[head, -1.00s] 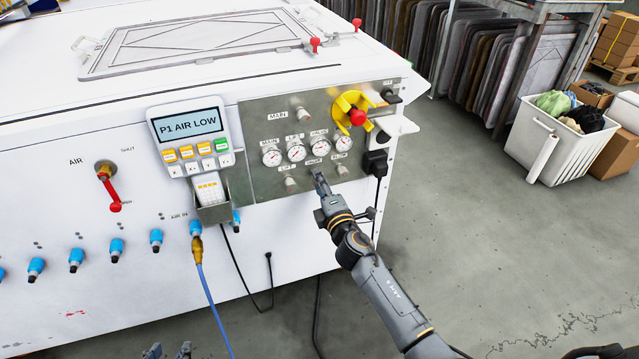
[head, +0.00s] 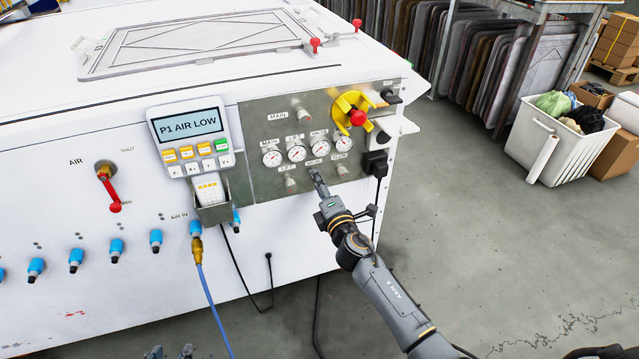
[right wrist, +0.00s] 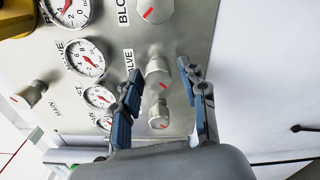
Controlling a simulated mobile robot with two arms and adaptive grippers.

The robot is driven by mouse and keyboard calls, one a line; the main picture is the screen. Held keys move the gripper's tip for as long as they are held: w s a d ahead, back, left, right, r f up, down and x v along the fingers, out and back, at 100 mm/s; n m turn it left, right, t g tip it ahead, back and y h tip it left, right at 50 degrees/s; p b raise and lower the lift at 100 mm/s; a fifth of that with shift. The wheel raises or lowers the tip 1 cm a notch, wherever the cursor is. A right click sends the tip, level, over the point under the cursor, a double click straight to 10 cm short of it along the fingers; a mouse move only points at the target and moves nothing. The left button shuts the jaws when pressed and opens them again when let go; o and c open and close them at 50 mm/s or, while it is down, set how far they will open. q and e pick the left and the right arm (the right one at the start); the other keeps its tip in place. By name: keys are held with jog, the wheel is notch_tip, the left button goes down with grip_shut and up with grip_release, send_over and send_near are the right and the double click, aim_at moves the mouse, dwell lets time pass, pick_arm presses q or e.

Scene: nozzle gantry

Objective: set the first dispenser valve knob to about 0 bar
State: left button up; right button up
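The valve knob (right wrist: 158,72), a metal cylinder with a red mark on its face, is on the grey panel (head: 262,190) beside the VALVE label (right wrist: 129,66). In the right wrist view it lies between the open finger tips of my right gripper (right wrist: 162,82), with gaps visible on both sides. In the head view my right gripper (head: 317,180) is at the panel's lower edge and hides the knob. The valve gauge (right wrist: 85,59) has a red needle; its exact reading is unclear. My left gripper (head: 170,353) shows only as two separated finger tips at the bottom edge.
The lift knob (right wrist: 159,112) and blow knob (right wrist: 153,8) flank the valve knob. A yellow-backed red button (head: 357,117) and a black plug (head: 376,162) sit at the panel's right.

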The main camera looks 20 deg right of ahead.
jog(key=s, duration=1.2)
jog(key=shift+d, duration=0.2)
